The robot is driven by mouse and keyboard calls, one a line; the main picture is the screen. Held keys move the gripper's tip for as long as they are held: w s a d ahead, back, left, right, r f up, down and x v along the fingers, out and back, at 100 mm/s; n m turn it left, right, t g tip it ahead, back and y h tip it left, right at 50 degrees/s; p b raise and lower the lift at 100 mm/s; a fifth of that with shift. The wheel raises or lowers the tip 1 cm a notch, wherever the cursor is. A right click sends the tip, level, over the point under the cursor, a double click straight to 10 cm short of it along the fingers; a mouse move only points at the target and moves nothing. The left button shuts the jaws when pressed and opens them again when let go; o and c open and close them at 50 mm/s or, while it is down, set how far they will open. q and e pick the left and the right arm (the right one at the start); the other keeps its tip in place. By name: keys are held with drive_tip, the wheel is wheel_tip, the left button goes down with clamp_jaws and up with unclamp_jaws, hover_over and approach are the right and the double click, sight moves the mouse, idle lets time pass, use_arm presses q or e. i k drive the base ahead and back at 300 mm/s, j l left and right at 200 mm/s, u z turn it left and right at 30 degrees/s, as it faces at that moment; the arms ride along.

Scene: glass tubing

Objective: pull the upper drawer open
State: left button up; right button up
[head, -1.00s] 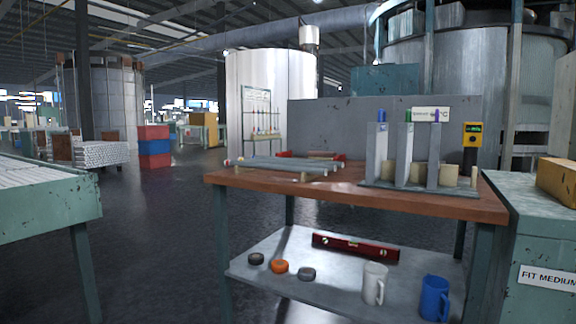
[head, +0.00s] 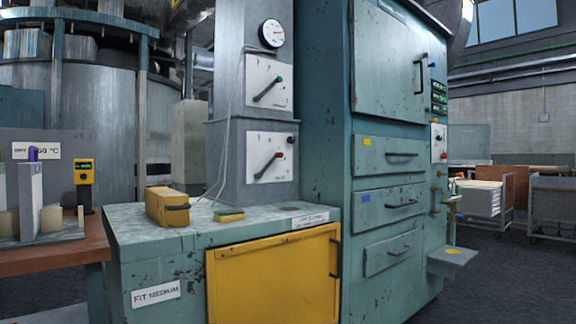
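A tall teal cabinet (head: 325,120) stands right of centre in the head view, with several fronts stacked on its face. The upper drawer (head: 386,165) has a yellow tag at its upper left and a dark bar handle (head: 402,155); it looks shut. Below it is a drawer with a blue tag (head: 388,208), also looking shut. A smaller panel with a handle (head: 385,256) sits lower down. Neither of my grippers is in view.
A lower teal cabinet (head: 160,258) with a yellow door (head: 275,275) juts out left of the drawers. A small grey shelf (head: 453,257) sticks out at the tall cabinet's right. Dark floor (head: 500,285) lies open at the right, before carts.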

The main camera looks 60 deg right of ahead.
sight(370, 155)
drive_tip(key=z, duration=2.5)
